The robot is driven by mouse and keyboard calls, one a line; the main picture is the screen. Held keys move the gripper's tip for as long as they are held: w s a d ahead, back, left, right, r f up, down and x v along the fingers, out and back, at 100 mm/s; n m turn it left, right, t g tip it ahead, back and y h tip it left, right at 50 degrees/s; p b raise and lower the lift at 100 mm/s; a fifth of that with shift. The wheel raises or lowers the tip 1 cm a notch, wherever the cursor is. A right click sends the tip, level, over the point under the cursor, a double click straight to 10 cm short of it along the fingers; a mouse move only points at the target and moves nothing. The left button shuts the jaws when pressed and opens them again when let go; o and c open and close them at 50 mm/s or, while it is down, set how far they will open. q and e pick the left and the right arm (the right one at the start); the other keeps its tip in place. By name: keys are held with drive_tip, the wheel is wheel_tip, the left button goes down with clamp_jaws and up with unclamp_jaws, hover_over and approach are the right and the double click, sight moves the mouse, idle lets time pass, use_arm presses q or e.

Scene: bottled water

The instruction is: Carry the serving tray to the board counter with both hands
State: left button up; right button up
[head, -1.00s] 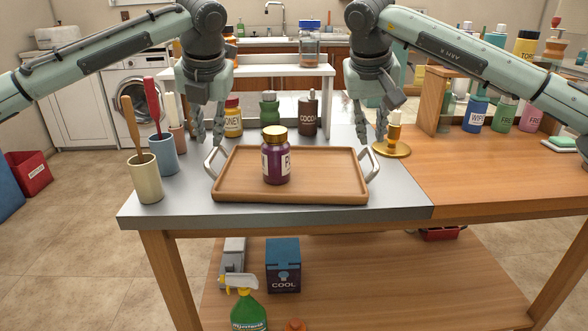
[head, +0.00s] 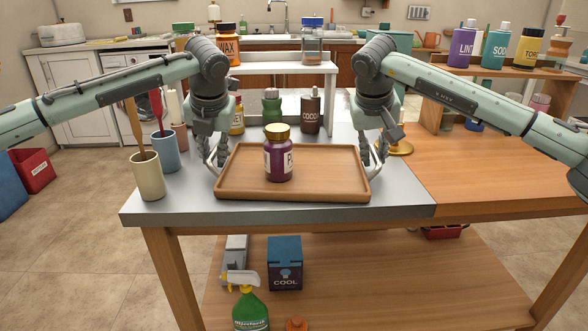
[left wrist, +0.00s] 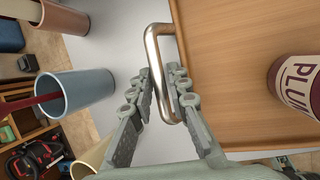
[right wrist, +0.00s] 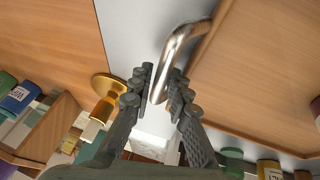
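The wooden serving tray (head: 330,188) lies flat on the grey part of the table, with a metal handle at each end. A purple plum jar with a gold lid (head: 279,160) stands upright on it. My left gripper (head: 214,160) is at the tray's left handle; in the left wrist view its fingers (left wrist: 160,82) are close on both sides of the handle bar (left wrist: 153,45). My right gripper (head: 373,158) is at the right handle; in the right wrist view its fingers (right wrist: 159,82) closely flank that bar (right wrist: 176,42).
A cream cup (head: 148,180) and a blue cup (head: 165,153) hold utensils left of the tray. Bottles, including a cocoa one (head: 311,112), stand behind it. A gold stand (head: 401,147) is beside my right gripper. The wooden tabletop (head: 480,180) at right is largely clear.

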use_arm(q)
drive_tip(key=shift+c, duration=0.3)
clamp_jaws()
use_arm(e)
clamp_jaws()
use_arm(q)
drive_tip(key=shift+r, duration=0.2)
use_arm(e)
drive_tip(key=shift+r, duration=0.2)
